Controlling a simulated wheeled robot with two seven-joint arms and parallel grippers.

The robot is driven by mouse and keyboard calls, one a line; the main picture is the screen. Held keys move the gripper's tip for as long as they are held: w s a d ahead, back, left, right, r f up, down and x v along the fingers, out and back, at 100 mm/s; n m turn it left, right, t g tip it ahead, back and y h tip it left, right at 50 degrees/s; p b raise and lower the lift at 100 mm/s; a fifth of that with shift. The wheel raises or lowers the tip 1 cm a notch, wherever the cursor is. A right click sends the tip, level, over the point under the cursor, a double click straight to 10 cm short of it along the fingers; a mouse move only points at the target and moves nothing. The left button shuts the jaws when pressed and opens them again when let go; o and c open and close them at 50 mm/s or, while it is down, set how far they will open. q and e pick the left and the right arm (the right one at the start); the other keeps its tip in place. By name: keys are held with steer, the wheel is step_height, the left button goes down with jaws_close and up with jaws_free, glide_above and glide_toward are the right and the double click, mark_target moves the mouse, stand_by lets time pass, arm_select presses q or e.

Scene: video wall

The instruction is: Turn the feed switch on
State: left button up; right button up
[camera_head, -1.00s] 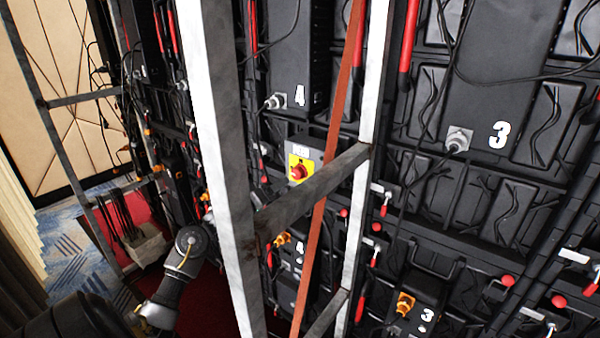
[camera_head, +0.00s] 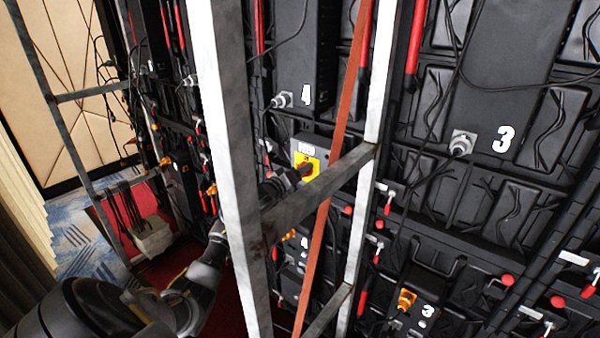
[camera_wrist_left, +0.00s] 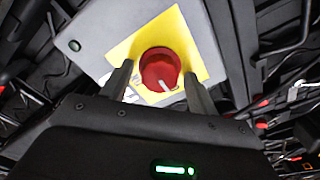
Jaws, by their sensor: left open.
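The feed switch is a red rotary knob (camera_wrist_left: 160,70) on a yellow plate (camera_wrist_left: 194,42), fixed to a grey box (camera_wrist_left: 90,22). In the head view the yellow plate (camera_head: 311,160) sits left of the orange strap, behind the metal frame. My left gripper (camera_wrist_left: 158,90) is open, with one finger on each side of the knob in the left wrist view. I cannot tell whether the fingers touch it. A white mark on the knob points to the lower right in that view. In the head view the left arm reaches behind the upright, and the gripper partly covers the knob. My right gripper is not in view.
A pale metal upright (camera_head: 228,150) and a crossbar (camera_head: 320,187) stand close to my left arm. An orange strap (camera_head: 322,220) runs down the frame. Black panels with hanging cables and red handles (camera_head: 415,38) fill the right side.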

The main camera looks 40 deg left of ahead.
arm_select(q)
steer(key=shift+d, duration=0.1)
steer(key=c, duration=1)
steer(key=shift+m, duration=0.3)
steer(key=shift+d+m+b, duration=0.1)
steer(key=shift+m+b, duration=2.6)
steer(key=shift+m, duration=5.9)
